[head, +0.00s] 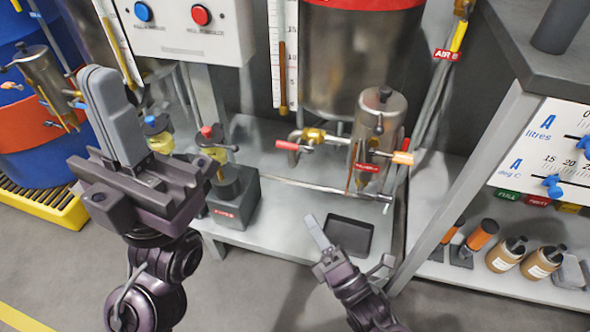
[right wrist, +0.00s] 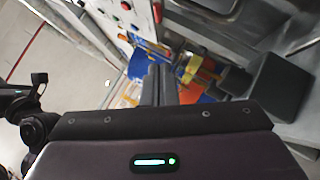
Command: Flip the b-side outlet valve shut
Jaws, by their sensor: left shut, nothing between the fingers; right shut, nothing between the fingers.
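Under the steel tank (head: 352,65) in the head view is a brass valve (head: 316,136) with a red-tipped lever (head: 287,146) pointing left. Right of it, beside a small steel canister (head: 380,122), is an orange-ended handle (head: 402,158) near a small red label (head: 367,168). I cannot read that label or tell which fitting is the b-side outlet valve. My right gripper (head: 315,222) is shut and empty, below these fittings and apart from them. Its fingers also show in the right wrist view (right wrist: 158,84). My left gripper (head: 100,78) is shut and empty, high at the left.
A pump (head: 232,198) with a red label stands on the bench (head: 290,228). A black tray (head: 348,236) lies beside the right gripper. A shelf with bottles (head: 507,254) and a gauge panel (head: 545,150) are at right. Blue drums (head: 22,190) stand at left.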

